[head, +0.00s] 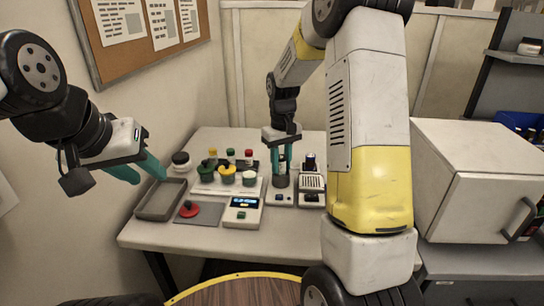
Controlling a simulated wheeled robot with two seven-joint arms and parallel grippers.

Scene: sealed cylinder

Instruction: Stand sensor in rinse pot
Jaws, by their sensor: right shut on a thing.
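My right gripper (282,166) points down at the back right of the table, its green fingers shut on a dark grey cylinder (280,181). The cylinder is upright, over or on a small white base (280,197); I cannot tell if they touch. I cannot make out for certain which thing is the sensor. Several squat pots with green (206,172), yellow (227,174) and whitish (249,179) tops stand in a pale rack; I cannot tell which is the rinse pot. My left gripper (139,169) is open and empty, above and left of the table.
A grey tray (160,212) lies at the table's left, near a dark-lidded jar (181,168). A red knobbed piece (189,209) rests on a grey mat. A display unit (243,211) is at front. Another device (312,189) stands right of the cylinder. Small capped bottles stand behind the pots.

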